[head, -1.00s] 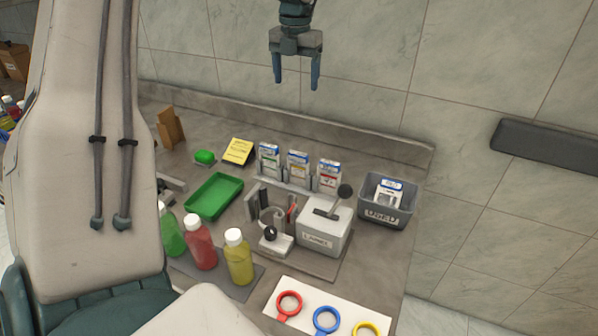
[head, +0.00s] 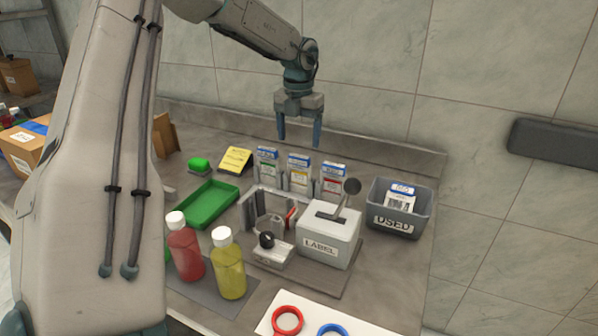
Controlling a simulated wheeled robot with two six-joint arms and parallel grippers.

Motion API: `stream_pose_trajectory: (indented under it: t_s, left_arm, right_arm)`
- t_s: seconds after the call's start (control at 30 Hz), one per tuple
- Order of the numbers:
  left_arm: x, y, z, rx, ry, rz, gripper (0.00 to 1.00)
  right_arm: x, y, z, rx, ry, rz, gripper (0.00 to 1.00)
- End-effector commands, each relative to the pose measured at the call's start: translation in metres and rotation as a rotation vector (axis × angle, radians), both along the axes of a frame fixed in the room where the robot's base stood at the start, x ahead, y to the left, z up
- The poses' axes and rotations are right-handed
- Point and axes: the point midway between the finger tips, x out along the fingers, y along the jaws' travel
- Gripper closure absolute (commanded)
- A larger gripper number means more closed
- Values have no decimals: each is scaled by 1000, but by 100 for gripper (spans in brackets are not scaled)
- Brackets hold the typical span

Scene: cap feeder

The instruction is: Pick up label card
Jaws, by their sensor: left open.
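Several label cards stand in a row in a holder at the back of the counter. They are a green-marked label card (head: 267,165), a yellow-marked label card (head: 299,174) and a red-marked label card (head: 333,182), each with a blue top. Another card (head: 399,198) is in the grey bin marked USED (head: 378,212). My left gripper (head: 299,145) is open and empty, pointing down. In the picture its fingertips are just above the yellow-marked card, apart from it. My right gripper is not in view.
The grey box marked LABEL (head: 331,236) with a black-knobbed lever stands in front of the cards. A red bottle (head: 185,248), a yellow bottle (head: 228,265) and a green tray (head: 208,204) are to the left. A yellow note stand (head: 236,159) is behind. Rings lie in front.

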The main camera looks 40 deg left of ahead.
Motion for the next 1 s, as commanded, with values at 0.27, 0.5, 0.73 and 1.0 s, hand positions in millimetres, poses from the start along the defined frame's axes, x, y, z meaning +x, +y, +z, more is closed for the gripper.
stream_pose_trajectory:
  t_s: [0.27, 0.5, 0.73, 1.0]
  left_arm:
    - [0, 0, -24, -1, 1, 1, 25]
    - [-2, -2, -54, 0, 4, 1, 25]
    - [-1, -2, -72, 0, -1, 1, 25]
    - [-1, -2, -72, 0, -1, 1, 43]
  right_arm:
    - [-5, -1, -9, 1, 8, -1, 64]
    - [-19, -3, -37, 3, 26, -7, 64]
    - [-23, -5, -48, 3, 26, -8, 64]
    - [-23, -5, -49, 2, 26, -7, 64]
